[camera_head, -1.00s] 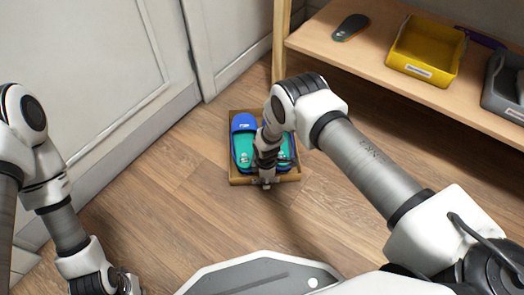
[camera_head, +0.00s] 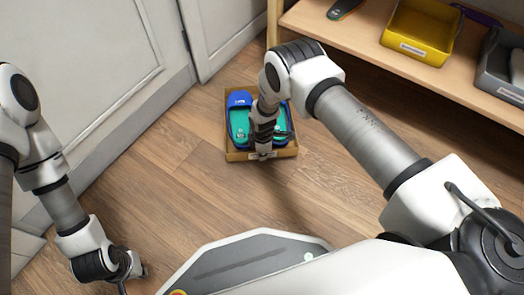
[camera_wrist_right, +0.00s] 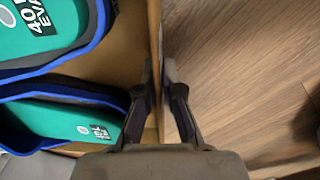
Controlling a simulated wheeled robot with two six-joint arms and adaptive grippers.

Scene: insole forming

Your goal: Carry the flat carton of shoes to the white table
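The flat carton (camera_head: 235,155) is a shallow brown open box holding blue slides with teal insoles (camera_head: 239,122). In the head view it is at the centre, over the wood floor; I cannot tell whether it touches the floor. My right gripper (camera_head: 262,152) is at the carton's near wall. In the right wrist view its fingers (camera_wrist_right: 162,80) stand on both sides of that wall and close on it. My arm hides part of the slides. My left gripper (camera_head: 138,271) is low at the left, away from the carton; its fingers are unclear. No white table is in view.
A wooden shelf (camera_head: 345,40) at the upper right holds a yellow bin (camera_head: 420,30), a grey bin (camera_head: 500,68) and a dark insole (camera_head: 343,8). White cabinet doors (camera_head: 90,70) line the left. The floor (camera_head: 180,200) around the carton is clear.

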